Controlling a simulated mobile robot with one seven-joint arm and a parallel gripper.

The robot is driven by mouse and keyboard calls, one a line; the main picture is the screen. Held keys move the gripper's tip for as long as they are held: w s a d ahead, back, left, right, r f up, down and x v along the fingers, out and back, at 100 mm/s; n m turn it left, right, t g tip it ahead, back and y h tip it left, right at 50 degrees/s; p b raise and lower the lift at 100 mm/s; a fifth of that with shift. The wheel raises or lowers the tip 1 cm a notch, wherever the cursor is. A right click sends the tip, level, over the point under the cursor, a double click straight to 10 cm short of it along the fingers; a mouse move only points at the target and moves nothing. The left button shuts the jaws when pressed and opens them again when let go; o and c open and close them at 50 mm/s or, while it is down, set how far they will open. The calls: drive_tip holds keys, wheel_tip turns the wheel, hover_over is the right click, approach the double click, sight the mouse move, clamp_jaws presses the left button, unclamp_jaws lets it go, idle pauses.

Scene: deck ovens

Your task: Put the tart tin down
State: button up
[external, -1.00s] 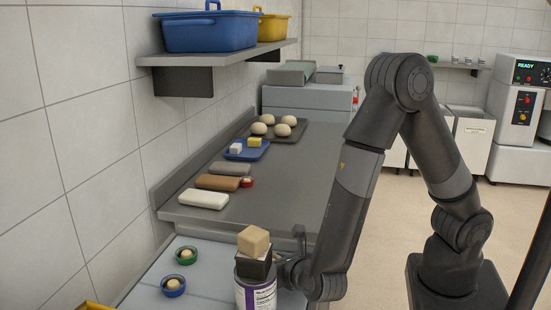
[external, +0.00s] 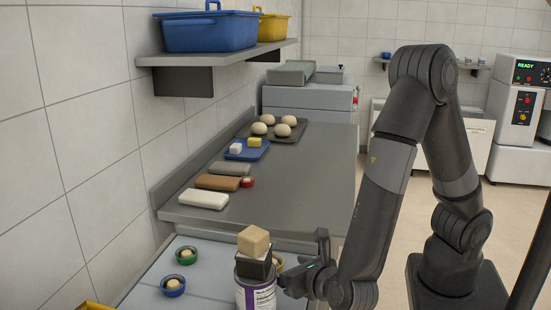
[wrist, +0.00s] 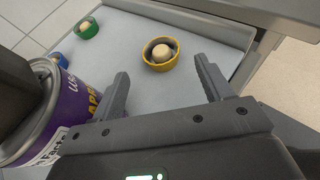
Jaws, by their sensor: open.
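A yellow tart tin (wrist: 148,62) with a pale dough ball in it sits upright on the light grey worktop, seen in the wrist view. In the external view only a part of this tin (external: 278,261) shows behind the can. My gripper (wrist: 163,72) is open and empty, its two fingers apart on the near side of the tin, with a gap between them and it. In the external view my gripper (external: 304,264) is low, just right of the can. A green tin (external: 186,256) and a blue tin (external: 173,288), each with a dough ball, stand further left.
A purple-labelled can (external: 256,294) bearing a dark block (external: 254,268) and a tan cube (external: 253,241) stands close beside my gripper. Behind is a grey counter (external: 290,185) with wrapped blocks, a blue tray (external: 246,155) and dough balls. The worktop's middle has free room.

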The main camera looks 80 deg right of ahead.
drive_tip(key=v, duration=0.4)
drive_tip(key=s+d+r+m+g+y, duration=0.1)
drive_tip(key=s+d+r+m+g, duration=0.25)
drive_tip(key=d+m, duration=0.3)
drive_tip(key=s+d+r+m+g, duration=0.2)
drive_tip(key=d+r+m+g, duration=0.1)
drive_tip(key=d+r+m, duration=0.4)
drive_tip(key=s+d+r+m+t+y, duration=0.2)
drive_tip(key=s+d+r+m+y, duration=0.3)
drive_tip(key=m, duration=0.8)
drive_tip(key=shift+s+d+r+y, duration=0.4)
drive_tip(key=shift+s+r+y, duration=0.35)
drive_tip(key=shift+s+y, duration=0.85)
drive_tip(key=shift+w+m+t, duration=0.25)
